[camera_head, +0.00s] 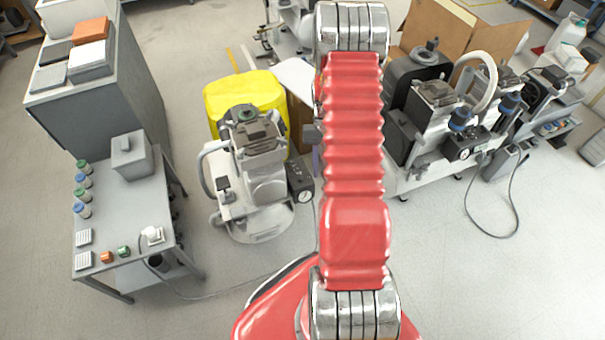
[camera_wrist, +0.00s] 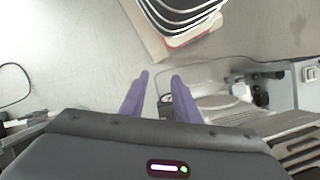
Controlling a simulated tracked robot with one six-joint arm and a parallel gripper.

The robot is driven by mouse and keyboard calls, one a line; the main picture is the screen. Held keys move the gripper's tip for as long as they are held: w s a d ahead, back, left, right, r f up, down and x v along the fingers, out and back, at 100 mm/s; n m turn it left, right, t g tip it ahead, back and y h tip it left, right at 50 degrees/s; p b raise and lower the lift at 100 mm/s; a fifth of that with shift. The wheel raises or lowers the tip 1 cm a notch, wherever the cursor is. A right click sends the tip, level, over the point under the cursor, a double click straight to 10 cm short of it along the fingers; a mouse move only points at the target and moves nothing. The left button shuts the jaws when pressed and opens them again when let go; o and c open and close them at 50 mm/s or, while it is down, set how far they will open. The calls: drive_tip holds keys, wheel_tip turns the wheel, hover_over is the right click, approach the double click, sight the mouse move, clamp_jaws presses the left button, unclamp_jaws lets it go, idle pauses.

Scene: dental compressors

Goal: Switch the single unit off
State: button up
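The single unit (camera_head: 258,170) is a pale compressor with a dark finned head, standing on a round base on the floor at centre left. A dark box with a round gauge (camera_head: 300,180) is on its right side, beside my arm. In the wrist view, part of its pale round base (camera_wrist: 225,108) shows at the right; which part is the switch I cannot tell. My gripper's two purple fingers (camera_wrist: 160,82) are apart with nothing between them. In the camera_head view, my arm mostly hides the gripper; a purple sliver shows next to the gauge box.
A yellow container (camera_head: 225,92) stands behind the unit. A grey table (camera_head: 120,200) with bottles and a plug socket (camera_head: 152,236) is at left, with a cable across the floor. A larger twin compressor (camera_head: 455,110) and cardboard box (camera_head: 450,35) are at right. Front right floor is clear.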

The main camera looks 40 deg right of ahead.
drive_tip(key=s+a+r+n+t+h, duration=0.1)
drive_tip(key=a+r, duration=0.6)
drive_tip(key=r, duration=0.3)
drive_tip(key=a+r+n+t+h, duration=0.1)
drive_tip(key=a+r+n, duration=0.1)
drive_tip(key=a+r, duration=0.7)
drive_tip(key=s+a+r+n+t, duration=0.2)
drive_tip(key=s+a+r+t, duration=0.1)
drive_tip(key=a+r, duration=0.4)
drive_tip(key=s+a+r+n+t, duration=0.2)
drive_tip(key=s+a+r+t, duration=0.2)
drive_tip(key=a+r, duration=0.3)
wheel_tip(320, 180, up, 4)
drive_tip(key=shift+s+n+h, duration=0.3)
drive_tip(key=shift+s+h, duration=0.1)
drive_tip(key=shift+s, duration=0.5)
drive_tip(key=shift+a, duration=0.1)
drive_tip(key=shift+o, duration=0.3)
